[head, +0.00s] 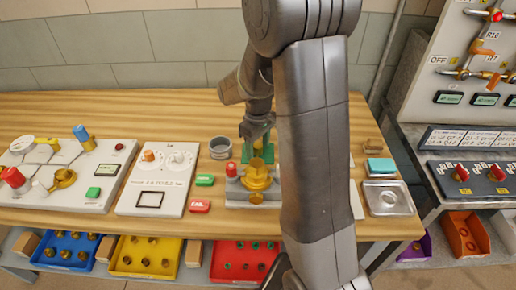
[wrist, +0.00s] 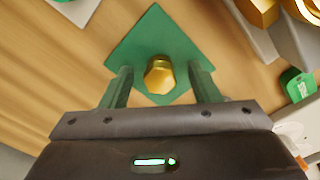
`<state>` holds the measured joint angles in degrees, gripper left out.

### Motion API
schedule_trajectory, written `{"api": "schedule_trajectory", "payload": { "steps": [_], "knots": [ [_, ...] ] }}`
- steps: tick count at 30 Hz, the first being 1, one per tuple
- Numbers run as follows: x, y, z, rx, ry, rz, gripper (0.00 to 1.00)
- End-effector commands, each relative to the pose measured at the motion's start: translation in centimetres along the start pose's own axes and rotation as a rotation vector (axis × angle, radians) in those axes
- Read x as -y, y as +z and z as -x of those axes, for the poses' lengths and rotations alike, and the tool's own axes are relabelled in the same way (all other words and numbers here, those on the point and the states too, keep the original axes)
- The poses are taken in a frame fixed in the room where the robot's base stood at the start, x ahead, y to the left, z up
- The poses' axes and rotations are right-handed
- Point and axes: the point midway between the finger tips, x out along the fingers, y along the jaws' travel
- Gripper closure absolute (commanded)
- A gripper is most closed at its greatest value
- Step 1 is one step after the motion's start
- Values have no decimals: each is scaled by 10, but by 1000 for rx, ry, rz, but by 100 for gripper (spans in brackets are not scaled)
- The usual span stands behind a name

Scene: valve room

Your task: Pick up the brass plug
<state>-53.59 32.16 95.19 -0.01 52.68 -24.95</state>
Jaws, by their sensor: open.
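The brass plug (wrist: 159,75) stands on a green square mat (wrist: 150,40) on the wooden bench in the wrist view. It has a hexagonal brass top. My gripper (wrist: 163,82) is open, with one green finger on either side of the plug and a visible gap to each. In the head view my gripper (head: 257,138) points down over the green mat (head: 265,152), behind a brass fitting. The plug itself cannot be made out clearly there.
A brass valve fitting (head: 258,176) on a grey base stands just in front of the mat. A grey round cup (head: 220,148) is to the left. Green (head: 204,180) and red (head: 200,206) blocks lie nearby. A metal tray (head: 388,198) is at the right.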

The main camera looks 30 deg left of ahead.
Motion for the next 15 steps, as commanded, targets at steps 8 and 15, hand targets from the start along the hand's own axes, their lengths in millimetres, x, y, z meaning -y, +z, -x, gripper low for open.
{"api": "schedule_trajectory", "payload": {
  "steps": [8, 15],
  "knots": [
    [0, 0, 0, 0, 0, 0, 91],
    [0, 0, 1, -1, 1, 0, 97]
  ]
}}
